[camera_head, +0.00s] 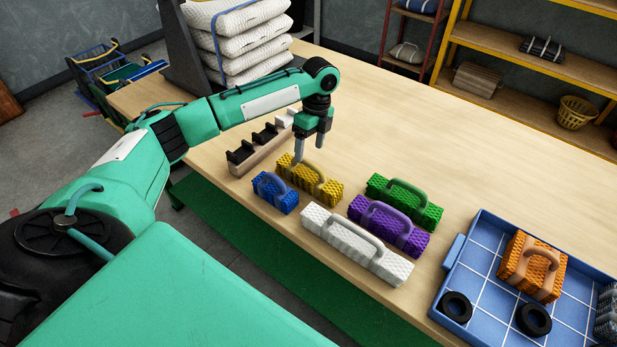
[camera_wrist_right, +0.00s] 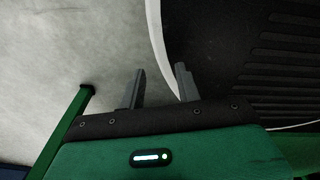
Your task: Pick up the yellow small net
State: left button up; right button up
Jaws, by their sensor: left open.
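The yellow small net (camera_head: 326,189) is a woven bundle with a yellow handle, lying on the wooden table between the blue net and the green and purple ones. My left gripper (camera_head: 309,156) points down over it in the head view. Its fingers are open, with one fingertip just above or in front of the net's far-left part. I cannot tell whether it touches. My right gripper (camera_wrist_right: 160,70) is open and empty in the right wrist view, away from the nets.
Blue (camera_head: 275,193), white (camera_head: 357,246), purple (camera_head: 388,227) and green (camera_head: 404,201) nets lie close by. A wooden block with black holders (camera_head: 250,153) stands behind. A blue tray (camera_head: 487,232) holds an orange net (camera_head: 532,266) and black rings.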

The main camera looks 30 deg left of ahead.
aim_at(307, 172)
pick_arm(q)
jog(key=f, duration=0.2)
jog(key=s+f+p, duration=0.1)
jog(key=f, duration=0.4)
jog(key=shift+s+d+f, duration=0.15)
jog(key=shift+c, duration=0.4)
jog(key=c, duration=1.1)
